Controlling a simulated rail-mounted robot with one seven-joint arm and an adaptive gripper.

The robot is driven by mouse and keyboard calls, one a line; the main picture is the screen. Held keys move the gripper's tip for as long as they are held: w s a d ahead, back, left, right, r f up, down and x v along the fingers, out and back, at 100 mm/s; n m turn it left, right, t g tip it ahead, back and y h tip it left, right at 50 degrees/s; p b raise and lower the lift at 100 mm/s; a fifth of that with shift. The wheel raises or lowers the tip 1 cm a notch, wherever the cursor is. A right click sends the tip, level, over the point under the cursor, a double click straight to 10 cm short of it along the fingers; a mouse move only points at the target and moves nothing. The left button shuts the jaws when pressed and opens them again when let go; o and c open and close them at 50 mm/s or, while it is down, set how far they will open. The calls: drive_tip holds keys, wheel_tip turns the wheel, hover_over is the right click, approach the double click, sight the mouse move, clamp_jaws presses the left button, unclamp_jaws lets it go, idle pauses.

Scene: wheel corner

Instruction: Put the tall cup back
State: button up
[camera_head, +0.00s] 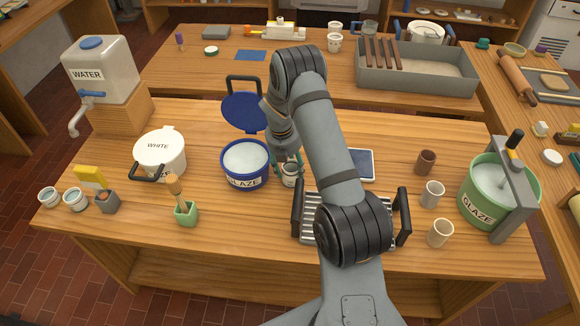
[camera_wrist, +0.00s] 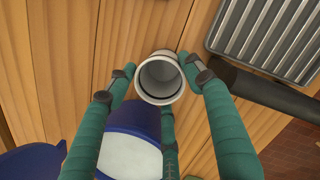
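A pale grey-white cup (camera_head: 290,174) stands out between my fingertips, just right of the blue glaze bucket (camera_head: 246,165). In the wrist view I look down into this cup (camera_wrist: 160,78); its round mouth is open and looks empty. My gripper (camera_head: 288,165) has green fingers around the cup's rim, one at each side and one at the near side in the wrist view (camera_wrist: 157,75). The fingertips are at or very near its wall; whether they press on it is unclear. Whether its base touches the table is hidden.
A grey ribbed rack (camera_head: 312,222) with dark handles lies to the right, partly behind my arm. Beyond it stand brown (camera_head: 426,162), grey (camera_head: 432,194) and cream (camera_head: 440,234) cups and a green glaze bucket (camera_head: 482,195). The white bucket (camera_head: 160,154) is at left.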

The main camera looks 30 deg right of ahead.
sight(285, 174)
drive_tip(key=shift+o, duration=0.8)
drive_tip(key=shift+r, duration=0.1)
drive_tip(key=shift+o, duration=0.4)
wheel_tip(285, 174, up, 12)
drive_tip(key=a, duration=0.2)
drive_tip(key=shift+s+b, duration=0.35)
drive_tip(key=shift+s, duration=0.05)
